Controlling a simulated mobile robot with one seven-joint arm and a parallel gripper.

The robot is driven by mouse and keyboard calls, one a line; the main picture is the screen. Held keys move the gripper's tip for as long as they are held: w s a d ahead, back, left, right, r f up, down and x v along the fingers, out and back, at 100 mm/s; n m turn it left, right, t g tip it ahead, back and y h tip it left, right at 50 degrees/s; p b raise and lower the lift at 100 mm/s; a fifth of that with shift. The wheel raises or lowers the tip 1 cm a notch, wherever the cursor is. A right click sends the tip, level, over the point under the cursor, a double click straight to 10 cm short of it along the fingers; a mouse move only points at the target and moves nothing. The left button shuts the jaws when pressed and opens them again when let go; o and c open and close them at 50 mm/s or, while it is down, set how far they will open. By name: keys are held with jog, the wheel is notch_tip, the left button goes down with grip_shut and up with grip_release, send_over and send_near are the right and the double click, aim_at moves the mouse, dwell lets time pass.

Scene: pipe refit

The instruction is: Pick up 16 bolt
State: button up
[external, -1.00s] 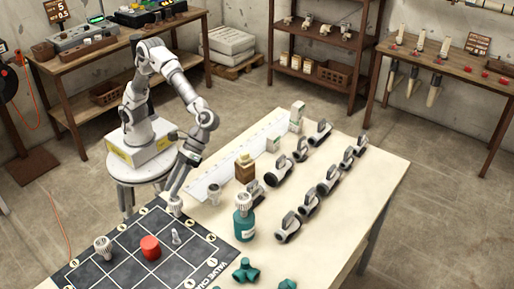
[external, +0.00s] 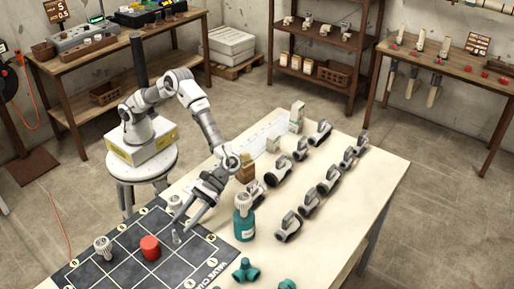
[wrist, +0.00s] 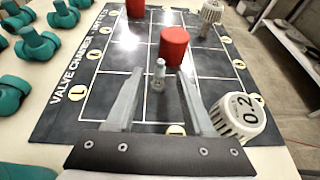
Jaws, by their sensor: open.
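A small grey metal bolt (external: 176,238) stands upright on the dark grid mat (external: 118,272). No number on it can be read. In the wrist view the bolt (wrist: 159,76) appears between the fingertips, just in front of a red cylinder (wrist: 174,46). My gripper (external: 182,224) is open and empty, tilted down towards the bolt from the upper right. In the wrist view its two fingers (wrist: 158,78) are spread to either side of the bolt. I cannot tell whether the tips are level with it or short of it.
A white ribbed cap marked 0.2 (wrist: 238,117) stands close beside the right finger. Another ribbed cap (external: 103,247) stands at the mat's left. Teal fittings (external: 246,270) and several grey valves (external: 288,228) occupy the table.

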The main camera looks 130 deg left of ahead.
aim_at(174, 233)
jog(key=b+x, duration=0.1)
jog(key=x, duration=0.4)
jog(key=shift+s+f, duration=0.1)
jog(key=shift+f, duration=0.05)
grip_shut()
